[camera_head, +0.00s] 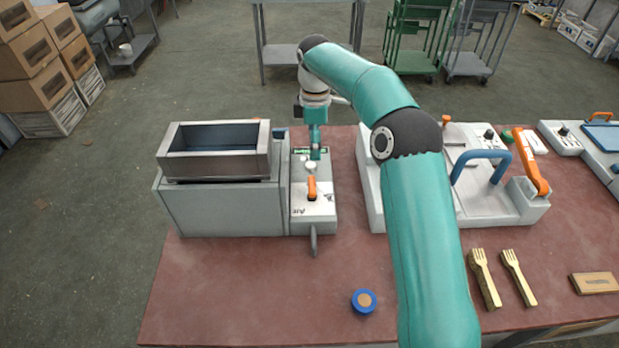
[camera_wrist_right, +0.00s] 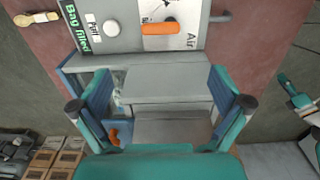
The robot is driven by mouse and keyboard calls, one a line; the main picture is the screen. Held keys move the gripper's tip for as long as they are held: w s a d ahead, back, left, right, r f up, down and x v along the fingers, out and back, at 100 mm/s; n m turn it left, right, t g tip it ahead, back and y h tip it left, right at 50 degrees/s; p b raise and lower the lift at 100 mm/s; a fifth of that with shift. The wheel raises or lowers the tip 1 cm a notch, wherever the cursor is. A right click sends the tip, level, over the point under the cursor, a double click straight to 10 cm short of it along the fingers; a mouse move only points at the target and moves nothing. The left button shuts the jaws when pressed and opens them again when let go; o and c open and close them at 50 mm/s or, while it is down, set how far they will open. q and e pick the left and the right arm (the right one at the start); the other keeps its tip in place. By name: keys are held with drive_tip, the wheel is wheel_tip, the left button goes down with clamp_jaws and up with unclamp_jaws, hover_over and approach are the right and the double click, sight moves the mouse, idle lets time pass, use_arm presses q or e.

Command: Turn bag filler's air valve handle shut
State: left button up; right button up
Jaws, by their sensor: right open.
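The bag filler (camera_head: 220,205) is a grey machine with an open metal hopper on top. The handle lies along the panel's length; in the right wrist view, the orange handle (camera_wrist_right: 160,28) shows above the fingers. My right gripper (camera_head: 315,152) points down over the far part of the panel, beyond the handle and apart from it. In the right wrist view, the right gripper (camera_wrist_right: 161,103) has its fingers spread wide with nothing held. My left gripper is out of view.
A press with a blue handle (camera_head: 481,158) stands to the right. A blue-rimmed disc (camera_head: 364,301) and wooden forks (camera_head: 484,277) lie on the red table.

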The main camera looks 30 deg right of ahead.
sight(313, 184)
drive_tip(key=f, duration=0.5)
drive_tip(key=f+p, duration=0.1)
drive_tip(key=f, duration=0.4)
drive_tip(key=f+p, duration=0.1)
drive_tip(key=f, duration=0.3)
drive_tip(key=shift+a+f, duration=0.25)
drive_tip(key=shift+f, duration=0.15)
drive_tip(key=c, duration=1.1)
drive_tip(key=shift+d, duration=0.15)
